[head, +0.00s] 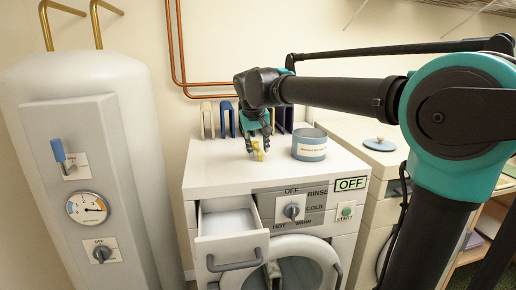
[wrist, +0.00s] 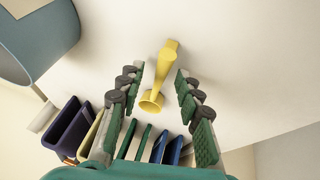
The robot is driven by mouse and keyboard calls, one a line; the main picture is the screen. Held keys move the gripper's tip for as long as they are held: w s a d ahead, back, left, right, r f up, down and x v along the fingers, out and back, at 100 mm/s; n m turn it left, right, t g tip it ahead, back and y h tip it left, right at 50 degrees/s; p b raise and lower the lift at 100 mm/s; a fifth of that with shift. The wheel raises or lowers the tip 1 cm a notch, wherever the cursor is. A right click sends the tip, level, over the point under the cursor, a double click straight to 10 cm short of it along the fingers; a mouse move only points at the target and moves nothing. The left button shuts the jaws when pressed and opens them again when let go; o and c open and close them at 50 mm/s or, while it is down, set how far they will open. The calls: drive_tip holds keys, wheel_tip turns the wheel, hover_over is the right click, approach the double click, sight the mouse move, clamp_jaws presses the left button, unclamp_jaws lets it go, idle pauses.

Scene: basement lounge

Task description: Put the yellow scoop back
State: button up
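The yellow scoop (head: 258,150) is on the white top of the washing machine (head: 215,168). In the wrist view the scoop (wrist: 168,65) shows a thin handle and a round cup-like end. My gripper (head: 253,142) points down over it. In the wrist view my gripper (wrist: 160,76) is open, with a finger on each side of the scoop and a visible gap to both. A grey-blue round tub (head: 310,150) with a pale label stands to the right of the gripper; its contents are hidden. It also shows in the wrist view (wrist: 45,48).
Several coloured upright holders (head: 207,120) stand along the back of the washer top, close behind my gripper. The detergent drawer (head: 228,222) is pulled out at the front. A white boiler (head: 85,120) stands at left. The washer top's front left is clear.

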drive_tip(key=v, duration=1.2)
idle(1.1)
